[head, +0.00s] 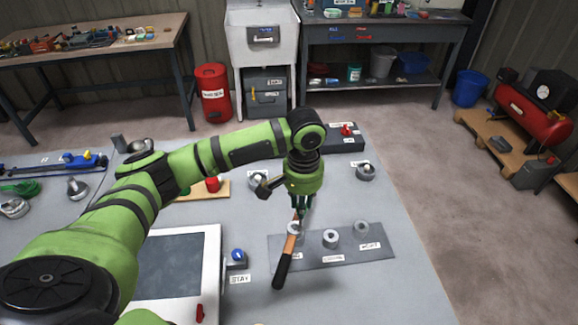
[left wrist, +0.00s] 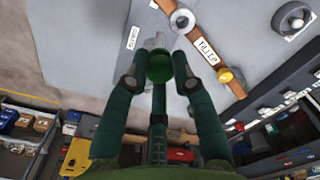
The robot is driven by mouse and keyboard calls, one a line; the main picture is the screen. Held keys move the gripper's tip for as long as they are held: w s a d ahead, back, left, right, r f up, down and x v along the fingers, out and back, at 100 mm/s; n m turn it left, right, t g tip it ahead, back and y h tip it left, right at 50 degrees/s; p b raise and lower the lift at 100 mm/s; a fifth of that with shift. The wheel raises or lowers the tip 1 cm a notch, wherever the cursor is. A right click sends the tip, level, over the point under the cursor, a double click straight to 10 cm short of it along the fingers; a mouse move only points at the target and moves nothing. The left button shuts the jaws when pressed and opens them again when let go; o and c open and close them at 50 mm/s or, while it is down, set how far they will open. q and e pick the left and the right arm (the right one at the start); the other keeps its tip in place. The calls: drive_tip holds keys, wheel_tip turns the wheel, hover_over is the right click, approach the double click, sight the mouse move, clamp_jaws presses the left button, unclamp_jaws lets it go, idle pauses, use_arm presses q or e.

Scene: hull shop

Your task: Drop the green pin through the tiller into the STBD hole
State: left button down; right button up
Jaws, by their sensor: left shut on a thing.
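The tiller is a wooden bar (head: 290,243) with a black grip (head: 283,270), lying at a slant over the left end of a dark plate (head: 385,252). In the left wrist view the tiller (left wrist: 208,55) bears a TILLER label, a pale metal ring (left wrist: 182,21) and a brass-coloured end. My left gripper (head: 302,208) points down above the tiller's far part. In the left wrist view its fingers are closed around the green pin (left wrist: 159,66), beside the tiller in the picture. The hole labels are too small to read surely, and the STBD hole cannot be told. My right gripper is not in view.
The plate also carries a middle grey collar (head: 330,238) and a right one (head: 361,227). A blue-knobbed block (head: 238,257) and a white-framed panel (head: 214,270) stand left of the plate. Other fittings (head: 365,172) stand behind. The bench is clear at front right.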

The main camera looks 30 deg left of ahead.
use_arm(q)
drive_tip(key=w+a+f+b, duration=0.2)
drive_tip(key=a+f+b, duration=0.1)
drive_tip(key=f, duration=0.1)
drive_tip(key=shift+w+f+b, duration=0.25)
drive_tip(key=shift+w+b, duration=0.05)
drive_tip(key=shift+b, duration=0.05)
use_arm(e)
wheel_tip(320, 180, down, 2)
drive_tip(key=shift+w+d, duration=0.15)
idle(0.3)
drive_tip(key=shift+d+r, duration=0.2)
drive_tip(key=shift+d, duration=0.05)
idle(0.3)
use_arm(q)
drive_tip(key=shift+f+p, duration=0.1)
drive_tip(key=shift+p, duration=0.5)
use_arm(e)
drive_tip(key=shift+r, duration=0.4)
use_arm(q)
drive_tip(key=shift+f+p, duration=0.15)
drive_tip(key=shift+p, duration=0.15)
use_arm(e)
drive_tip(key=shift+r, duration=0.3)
use_arm(q)
drive_tip(key=shift+f+p, duration=0.3)
drive_tip(key=shift+f, duration=0.35)
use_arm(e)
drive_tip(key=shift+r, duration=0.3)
